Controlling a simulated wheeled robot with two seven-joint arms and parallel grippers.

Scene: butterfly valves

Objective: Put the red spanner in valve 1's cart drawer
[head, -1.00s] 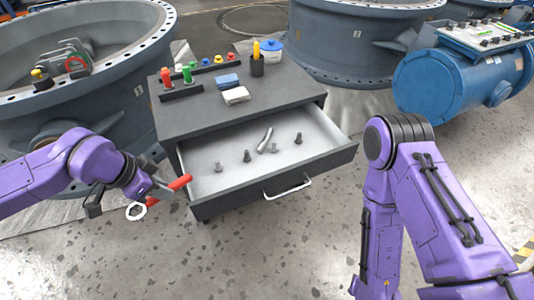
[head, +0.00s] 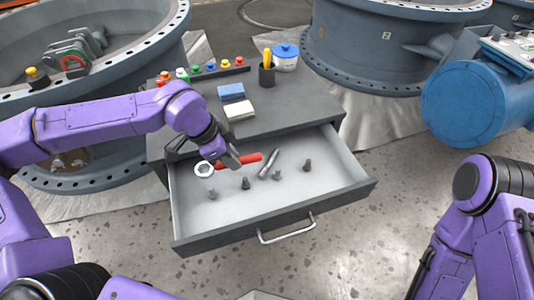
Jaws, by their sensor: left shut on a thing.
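My left gripper (head: 231,160) is shut on the red spanner (head: 250,158), which has a red handle and a pale ring end (head: 204,169). Gripper and spanner are over the left back part of the open drawer (head: 274,237) of the dark grey cart (head: 285,112). I cannot tell whether the spanner touches the drawer floor. My right arm shows at the right edge, but its gripper is out of view.
In the drawer lie several dark bolts (head: 246,183) and a grey tool (head: 269,163). On the cart top are blue and white blocks (head: 239,110), a pen cup (head: 266,76) and a blue-lidded tub (head: 285,58). Large grey valve bodies (head: 380,50) stand behind.

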